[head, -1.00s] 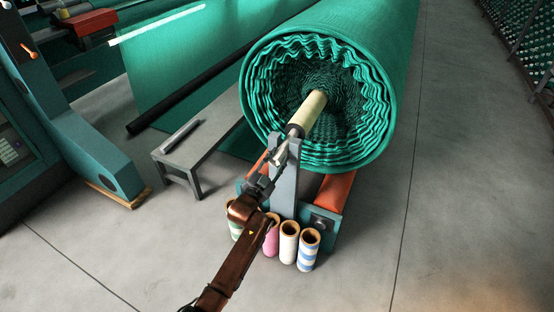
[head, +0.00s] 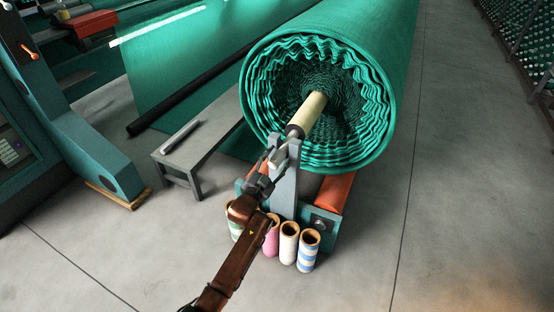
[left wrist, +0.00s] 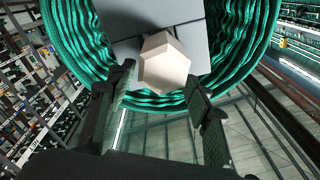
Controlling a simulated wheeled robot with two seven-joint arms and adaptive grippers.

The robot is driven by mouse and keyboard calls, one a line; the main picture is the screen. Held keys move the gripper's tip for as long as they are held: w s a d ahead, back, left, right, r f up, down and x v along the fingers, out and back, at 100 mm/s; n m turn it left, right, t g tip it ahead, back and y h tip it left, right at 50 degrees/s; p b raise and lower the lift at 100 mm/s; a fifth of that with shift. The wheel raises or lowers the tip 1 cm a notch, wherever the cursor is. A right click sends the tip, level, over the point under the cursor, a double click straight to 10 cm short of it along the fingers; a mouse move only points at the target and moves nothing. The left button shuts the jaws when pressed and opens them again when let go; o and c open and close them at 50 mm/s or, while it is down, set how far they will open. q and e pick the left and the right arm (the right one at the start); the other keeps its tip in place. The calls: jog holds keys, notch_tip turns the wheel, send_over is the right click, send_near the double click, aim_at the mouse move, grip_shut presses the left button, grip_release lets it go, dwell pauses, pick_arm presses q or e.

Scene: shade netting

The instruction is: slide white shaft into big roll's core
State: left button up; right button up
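The big green netting roll (head: 395,95) lies with its open, ruffled end toward me. Its cream core (head: 309,110) sticks out of the middle, with a dark end. The white shaft's (head: 277,157) pale end shows below the core's mouth, at the top of a grey upright support (head: 284,190); how deep the shaft sits in the core is hidden. In the left wrist view the shaft end is a pale hexagon (left wrist: 166,64). My left gripper (head: 268,162) is at this end, its two fingers spread on either side and apart from it. My right gripper is not in view.
Several small striped and coloured tubes (head: 289,242) stand at the support's foot. An orange roller (head: 334,192) lies under the roll. A grey bench (head: 200,150) with a grey bar stands left, near a teal machine (head: 85,145). The floor at right is clear.

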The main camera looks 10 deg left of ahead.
pick_arm(q)
jog(key=shift+o, duration=0.3)
jog(key=shift+f, duration=0.6)
jog(key=shift+r+v, duration=0.2)
jog(key=shift+v, duration=1.8)
jog(key=shift+r+v, duration=0.15)
jog(key=shift+v, duration=1.8)
jog(key=shift+r, duration=0.1)
